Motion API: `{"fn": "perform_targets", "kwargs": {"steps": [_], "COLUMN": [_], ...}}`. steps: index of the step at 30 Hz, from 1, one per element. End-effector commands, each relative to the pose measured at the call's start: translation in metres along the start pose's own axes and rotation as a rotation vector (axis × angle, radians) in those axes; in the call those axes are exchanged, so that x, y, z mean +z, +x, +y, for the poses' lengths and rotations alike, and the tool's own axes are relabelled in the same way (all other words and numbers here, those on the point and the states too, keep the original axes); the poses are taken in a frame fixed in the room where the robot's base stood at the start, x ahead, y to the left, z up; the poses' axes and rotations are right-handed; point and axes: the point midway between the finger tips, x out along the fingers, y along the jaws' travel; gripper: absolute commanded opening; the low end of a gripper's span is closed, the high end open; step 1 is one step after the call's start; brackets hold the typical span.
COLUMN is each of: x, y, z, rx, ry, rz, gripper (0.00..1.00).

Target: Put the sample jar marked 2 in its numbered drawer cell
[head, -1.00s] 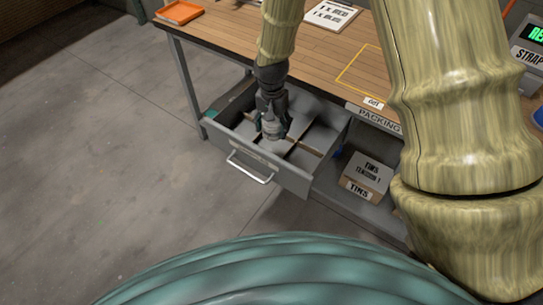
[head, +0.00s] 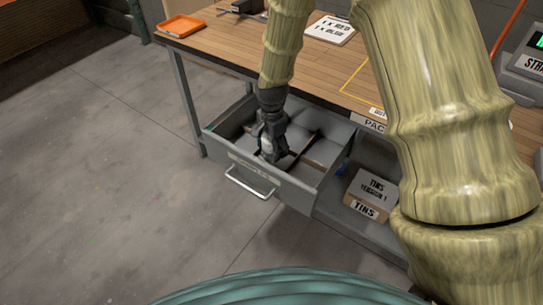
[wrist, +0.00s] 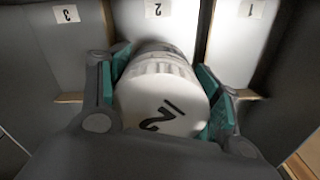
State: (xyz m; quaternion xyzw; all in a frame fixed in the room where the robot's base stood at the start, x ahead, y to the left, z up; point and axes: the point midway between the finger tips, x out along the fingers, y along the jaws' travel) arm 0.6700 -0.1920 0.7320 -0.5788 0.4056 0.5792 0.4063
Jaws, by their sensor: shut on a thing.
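The white sample jar marked 2 (wrist: 158,98) is between the teal-padded fingers of my gripper (wrist: 160,95) in the wrist view, its lid with the underlined 2 facing the camera. In the head view my gripper (head: 268,148) points down into the open drawer (head: 245,180), and a bit of the jar (head: 266,146) shows between the fingers. In the wrist view the jar is in front of the cell labelled 2 (wrist: 172,22), with cell label 3 (wrist: 66,13) to the left and label 1 (wrist: 251,9) to the right. Whether the jar touches the cell floor is hidden.
Thin dividers (head: 305,143) split the drawer into cells. The drawer hangs under a wooden bench (head: 225,50) with an orange tray (head: 180,26) and a printed card (head: 330,29). A box marked TINS (head: 368,195) sits on the shelf at right. The floor at left is clear.

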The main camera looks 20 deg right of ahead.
Motion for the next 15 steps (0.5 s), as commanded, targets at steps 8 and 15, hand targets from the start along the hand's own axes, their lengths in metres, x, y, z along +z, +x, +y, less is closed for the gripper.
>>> {"fn": "perform_targets", "kwargs": {"steps": [8,15], "x": [0.0,0.0], "y": [0.016,0.042], "z": [0.001,0.0], "rx": [0.002,0.0], "ry": [0.0,-0.001], "rz": [-0.001,-0.001], "gripper": [0.33,0.33]}}
